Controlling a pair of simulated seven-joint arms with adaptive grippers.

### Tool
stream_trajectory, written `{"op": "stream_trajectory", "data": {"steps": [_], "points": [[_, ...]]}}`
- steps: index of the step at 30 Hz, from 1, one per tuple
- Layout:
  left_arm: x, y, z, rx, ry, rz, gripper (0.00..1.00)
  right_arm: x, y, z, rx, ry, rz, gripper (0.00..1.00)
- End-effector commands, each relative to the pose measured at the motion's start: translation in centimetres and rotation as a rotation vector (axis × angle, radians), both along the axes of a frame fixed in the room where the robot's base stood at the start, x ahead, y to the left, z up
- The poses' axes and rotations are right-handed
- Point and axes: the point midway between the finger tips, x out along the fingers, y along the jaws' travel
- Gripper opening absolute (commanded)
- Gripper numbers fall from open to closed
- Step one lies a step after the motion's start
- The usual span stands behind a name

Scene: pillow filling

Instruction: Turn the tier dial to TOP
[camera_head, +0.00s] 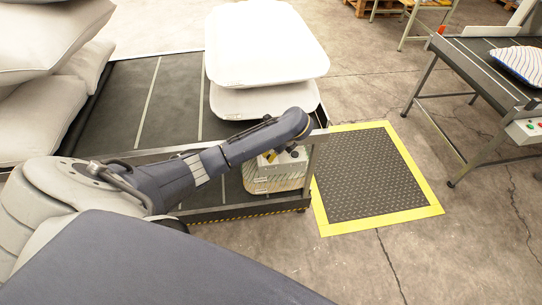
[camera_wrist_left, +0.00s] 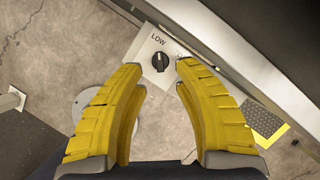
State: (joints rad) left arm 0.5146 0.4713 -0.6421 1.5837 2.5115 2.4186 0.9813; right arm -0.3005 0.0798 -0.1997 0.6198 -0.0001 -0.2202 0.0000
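The tier dial (camera_wrist_left: 160,62) is a round black knob on a pale panel (camera_wrist_left: 146,45) in the left wrist view. The word LOW is printed above the knob; a second label to its right is mostly hidden by a finger. A light line shows on the knob, but I cannot tell which label it points to. My left gripper (camera_wrist_left: 159,76) is open, its yellow fingers apart on either side of the dial, with no clear contact. In the head view my left gripper (camera_head: 268,155) is largely hidden by its own arm, near a pale box (camera_head: 275,181). My right gripper is not in view.
A dark platform with a metal rail (camera_head: 170,153) lies under and behind my left arm. White pillows (camera_head: 266,45) are stacked on it, with more (camera_head: 45,45) at left. A yellow-edged mat (camera_head: 370,173) lies right of it. A conveyor table (camera_head: 480,70) stands at far right.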

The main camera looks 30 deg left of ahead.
Motion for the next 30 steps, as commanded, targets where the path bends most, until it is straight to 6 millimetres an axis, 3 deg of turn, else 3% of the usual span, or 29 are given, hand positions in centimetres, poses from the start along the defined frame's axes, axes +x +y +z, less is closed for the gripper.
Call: {"op": "stream_trajectory", "data": {"steps": [9,24,30], "points": [[0.2,1.1,-2.7,0.0,0.0,0.0,0.3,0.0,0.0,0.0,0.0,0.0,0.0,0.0],[0.2,1.3,-3.2,-0.001,-0.001,0.0,0.32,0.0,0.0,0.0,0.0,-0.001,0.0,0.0],[0.2,1.3,-3.2,-0.001,-0.001,0.0,0.09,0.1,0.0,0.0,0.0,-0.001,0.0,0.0]]}}
